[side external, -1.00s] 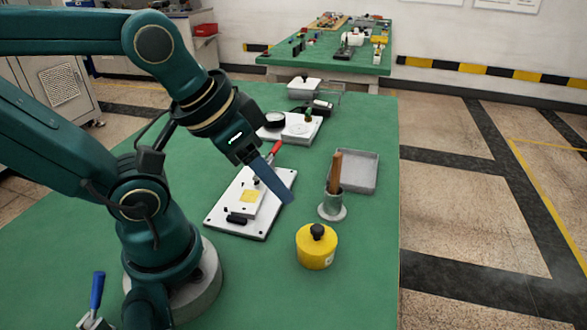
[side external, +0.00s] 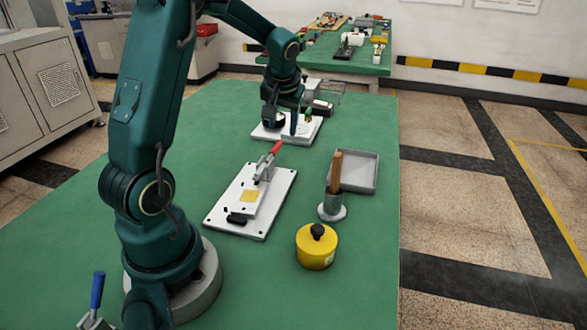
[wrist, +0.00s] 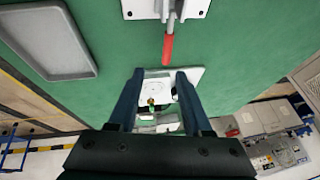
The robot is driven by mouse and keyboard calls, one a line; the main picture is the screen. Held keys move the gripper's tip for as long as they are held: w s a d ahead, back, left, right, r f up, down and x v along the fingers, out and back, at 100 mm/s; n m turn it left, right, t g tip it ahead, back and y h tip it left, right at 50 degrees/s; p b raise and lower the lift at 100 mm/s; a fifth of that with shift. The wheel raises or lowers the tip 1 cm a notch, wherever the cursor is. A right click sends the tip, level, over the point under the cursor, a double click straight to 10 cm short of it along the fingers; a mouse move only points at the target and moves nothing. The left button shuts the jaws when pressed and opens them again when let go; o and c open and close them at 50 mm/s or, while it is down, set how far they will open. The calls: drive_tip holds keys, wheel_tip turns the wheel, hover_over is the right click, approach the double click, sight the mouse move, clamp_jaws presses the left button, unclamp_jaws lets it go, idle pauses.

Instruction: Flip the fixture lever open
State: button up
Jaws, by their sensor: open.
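The fixture is a white plate (side external: 225,214) on the green table, with a yellow square and a metal toggle clamp on it. Its lever (side external: 268,160) ends in a red handle (side external: 276,147) that slants up over the plate's far end. In the wrist view the red handle (wrist: 168,49) sticks out past the plate's edge at the top, beyond the fingertips. My gripper (wrist: 158,74) is open and empty, its two blue fingers apart. In the side view my gripper (side external: 293,123) is behind the fixture, over a second white plate (side external: 300,136), apart from the lever.
The second plate carries a black ring and a green-topped piece. Green table left of the fixture is bare.

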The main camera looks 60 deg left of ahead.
sight(277, 146)
drive_tip(key=shift+s+x, duration=0.25)
drive_tip(key=shift+x, duration=0.85)
drive_tip(key=shift+s+x, duration=0.25)
drive_tip(key=shift+x, duration=0.8)
drive_tip(key=shift+s+x, duration=0.25)
drive_tip(key=shift+x, duration=0.85)
drive_tip(key=shift+a+f, duration=0.1)
clamp_jaws()
